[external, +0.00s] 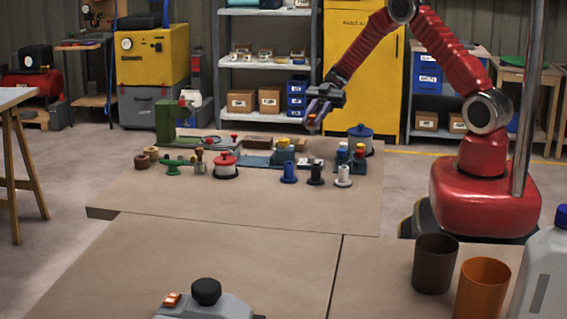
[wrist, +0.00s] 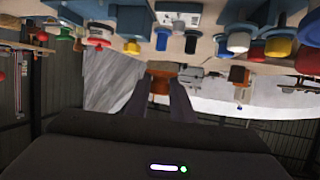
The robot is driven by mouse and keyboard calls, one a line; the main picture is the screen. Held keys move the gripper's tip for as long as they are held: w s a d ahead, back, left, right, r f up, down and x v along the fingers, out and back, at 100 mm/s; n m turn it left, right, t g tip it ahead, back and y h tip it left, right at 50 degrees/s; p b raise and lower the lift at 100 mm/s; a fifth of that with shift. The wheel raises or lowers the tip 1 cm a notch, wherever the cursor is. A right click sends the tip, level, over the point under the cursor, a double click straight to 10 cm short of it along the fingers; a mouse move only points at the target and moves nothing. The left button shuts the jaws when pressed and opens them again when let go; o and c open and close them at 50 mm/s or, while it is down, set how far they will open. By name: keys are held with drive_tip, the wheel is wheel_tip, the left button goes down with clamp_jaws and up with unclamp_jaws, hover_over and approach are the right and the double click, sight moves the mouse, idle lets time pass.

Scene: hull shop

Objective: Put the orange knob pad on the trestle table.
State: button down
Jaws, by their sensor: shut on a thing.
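My gripper (external: 318,108) is raised above the back right of the low board, its fingers pointing down and left. It is shut on the orange knob pad (external: 312,127), which hangs at the fingertips clear of the things below. In the wrist view the pad (wrist: 161,70) shows as a brown-orange block between the two dark fingers of my gripper (wrist: 161,88), with a small red part beside it. The trestle table (external: 14,97) stands at the far left, with a pale top and wooden legs. Only its right end is in view, and that part of the top is bare.
The board (external: 230,205) bears a green machine (external: 168,120), a red-lidded pot (external: 225,165), a blue-lidded pot (external: 360,139) and several coloured spools. Its front is clear. Brown (external: 435,264) and orange (external: 482,288) cups stand at front right. Floor separates board and trestle table.

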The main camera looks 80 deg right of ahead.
drive_tip(key=a+r+n+g, duration=0.2)
drive_tip(key=a+r+g, duration=0.1)
drive_tip(key=a, duration=1.7)
drive_tip(key=a+r+n+g, duration=0.2)
drive_tip(key=a+r, duration=0.1)
drive_tip(key=a, duration=1.6)
drive_tip(key=s+a+r+m+t, duration=0.15)
drive_tip(key=s+a, duration=0.35)
drive_tip(key=a, duration=0.5)
drive_tip(key=s+a+r+t, duration=0.15)
drive_tip(key=s+a, duration=0.35)
drive_tip(key=a, duration=0.5)
drive_tip(key=s+a+r+m+t, duration=0.1)
drive_tip(key=s+a+r, duration=0.1)
drive_tip(key=s+a, duration=0.6)
drive_tip(key=w+d+f+m+t+h, duration=0.1)
drive_tip(key=w+d+f+m+t, duration=0.1)
drive_tip(key=d+f+m+t, duration=0.1)
drive_tip(key=w+d+f+m+t+h, duration=0.2)
drive_tip(key=w+d+f+m+t, duration=0.1)
drive_tip(key=f, duration=0.5)
drive_tip(key=shift+w+m+t+h, duration=0.25)
drive_tip(key=shift+m+t+h, duration=0.05)
drive_tip(key=shift+m+t, duration=0.55)
drive_tip(key=shift+f, duration=0.1)
drive_tip(key=shift+f, duration=2.95)
